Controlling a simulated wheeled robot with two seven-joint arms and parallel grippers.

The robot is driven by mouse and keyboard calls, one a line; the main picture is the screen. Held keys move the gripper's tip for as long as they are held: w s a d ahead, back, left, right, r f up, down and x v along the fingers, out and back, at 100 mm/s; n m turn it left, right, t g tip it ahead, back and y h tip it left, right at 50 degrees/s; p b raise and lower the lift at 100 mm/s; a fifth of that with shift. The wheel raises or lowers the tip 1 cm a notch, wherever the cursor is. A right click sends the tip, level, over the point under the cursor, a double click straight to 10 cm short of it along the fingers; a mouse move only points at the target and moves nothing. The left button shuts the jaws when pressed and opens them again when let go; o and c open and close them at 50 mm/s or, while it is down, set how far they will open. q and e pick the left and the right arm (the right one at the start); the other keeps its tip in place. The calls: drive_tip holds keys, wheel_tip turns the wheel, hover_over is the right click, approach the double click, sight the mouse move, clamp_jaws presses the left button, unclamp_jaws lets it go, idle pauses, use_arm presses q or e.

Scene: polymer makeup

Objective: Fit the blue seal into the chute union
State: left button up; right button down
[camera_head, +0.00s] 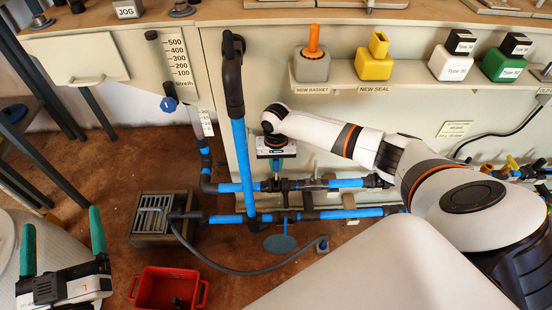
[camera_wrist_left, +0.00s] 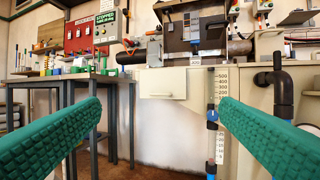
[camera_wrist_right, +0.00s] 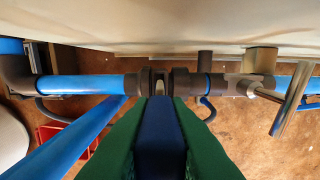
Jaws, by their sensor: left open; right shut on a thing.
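My right gripper (camera_wrist_right: 157,104) is shut on the blue seal (camera_wrist_right: 158,135), a dark blue flat piece between its green fingers in the right wrist view. The chute union (camera_wrist_right: 160,82) lies just beyond the fingertips, a narrow gap between two dark collars on the blue pipe. I cannot tell whether the seal touches it. In the head view the right gripper (camera_head: 276,148) points down over the upper pipe, its fingers mostly hidden. My left gripper (camera_head: 62,232) is open and empty at the lower left. Its two green fingers (camera_wrist_left: 158,110) stand wide apart in the left wrist view.
A vertical blue pipe (camera_head: 242,160) stands left of the right gripper. A valve with a metal lever (camera_wrist_right: 290,95) is right of the union. A floor drain (camera_head: 152,216) and red bin (camera_head: 168,287) sit at the lower left. The machine's shelf (camera_head: 400,84) overhangs behind.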

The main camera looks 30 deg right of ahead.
use_arm(q)
drive_tip(key=shift+s+d+r+t+h+b, duration=0.1)
drive_tip(key=shift+s+r+t+h+b, duration=0.15)
drive_tip(key=shift+r+t, duration=0.5)
drive_tip(key=shift+s+r+t+h+b, duration=0.15)
drive_tip(key=shift+s+r+t+h, duration=0.25)
drive_tip(key=shift+r, duration=0.5)
use_arm(e)
drive_tip(key=shift+f, duration=1.2)
use_arm(q)
drive_tip(key=shift+w+f, duration=0.1)
drive_tip(key=shift+w, duration=0.05)
drive_tip(key=shift+w+f+g+y+p, duration=0.25)
drive_tip(key=shift+f+g+y, duration=0.1)
drive_tip(key=shift+f+g, duration=0.3)
drive_tip(key=shift+w+f+g+y+p, duration=0.2)
drive_tip(key=shift+f+g+y+p, duration=0.15)
drive_tip(key=shift+f, duration=0.4)
drive_tip(key=shift+w+f+g, duration=0.15)
drive_tip(key=shift+f+g, duration=0.3)
drive_tip(key=shift+a+f+g+y+p, duration=0.25)
drive_tip(key=shift+f+g, duration=0.4)
drive_tip(key=shift+f, duration=0.35)
drive_tip(key=shift+a+f+g+y+p, duration=0.25)
drive_tip(key=shift+f+g, duration=0.4)
drive_tip(key=shift+f, duration=0.35)
drive_tip(key=shift+r, duration=0.2)
drive_tip(key=shift+f, duration=0.15)
